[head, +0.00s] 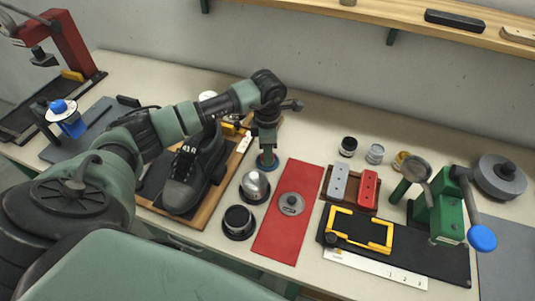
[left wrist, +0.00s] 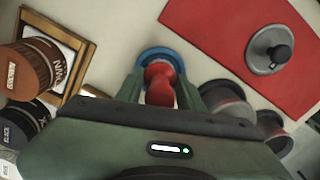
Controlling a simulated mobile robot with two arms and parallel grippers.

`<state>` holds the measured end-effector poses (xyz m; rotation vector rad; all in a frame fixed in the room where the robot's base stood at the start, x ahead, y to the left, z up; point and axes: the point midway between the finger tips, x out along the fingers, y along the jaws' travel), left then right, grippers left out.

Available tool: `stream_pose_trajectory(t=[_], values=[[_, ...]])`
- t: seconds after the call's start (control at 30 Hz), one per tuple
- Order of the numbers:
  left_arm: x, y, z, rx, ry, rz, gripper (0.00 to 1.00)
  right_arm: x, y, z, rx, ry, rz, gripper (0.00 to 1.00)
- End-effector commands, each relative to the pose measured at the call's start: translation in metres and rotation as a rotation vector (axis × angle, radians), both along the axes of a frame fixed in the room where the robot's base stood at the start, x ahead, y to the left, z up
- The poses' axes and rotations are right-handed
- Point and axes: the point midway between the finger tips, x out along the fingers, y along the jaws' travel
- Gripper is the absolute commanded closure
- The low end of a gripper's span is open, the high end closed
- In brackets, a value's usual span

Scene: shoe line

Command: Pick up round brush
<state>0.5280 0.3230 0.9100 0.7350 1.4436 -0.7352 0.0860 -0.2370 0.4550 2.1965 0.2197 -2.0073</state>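The round brush (left wrist: 159,84) has a red knobbed handle and stands upright on a round blue base (left wrist: 153,53) in the left wrist view. My left gripper (head: 266,148) points straight down over the brush. In the left wrist view, the two green fingers (left wrist: 163,92) stand on either side of the red handle, with narrow gaps seeming to show. The lower handle end is hidden by the gripper body. My right gripper is in neither view.
A metal dome-topped cup (head: 254,185) and a dark cup (head: 238,221) stand close by. A black shoe (head: 190,172) on a wooden-edged board lies left. A red mat (head: 277,238) with a grey round weight (head: 291,204) lies right. Small jars (head: 375,153) stand behind.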

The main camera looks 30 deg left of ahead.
Motion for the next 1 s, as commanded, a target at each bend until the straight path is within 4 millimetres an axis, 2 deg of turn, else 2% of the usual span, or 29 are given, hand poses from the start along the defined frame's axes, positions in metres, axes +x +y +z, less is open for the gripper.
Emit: stream_pose_trajectory(t=[0.33,0.53,0.67,1.0], values=[[0.001,0.0,0.003,0.0,-0.001,0.0,1.0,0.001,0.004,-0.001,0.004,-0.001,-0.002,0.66],[0.001,0.001,0.019,-0.001,-0.004,0.0,1.0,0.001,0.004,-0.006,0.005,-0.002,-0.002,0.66],[0.002,0.0,0.044,-0.001,-0.008,0.0,1.0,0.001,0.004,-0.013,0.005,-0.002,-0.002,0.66],[0.002,0.0,0.142,0.0,-0.009,0.0,1.0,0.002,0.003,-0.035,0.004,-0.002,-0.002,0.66]])
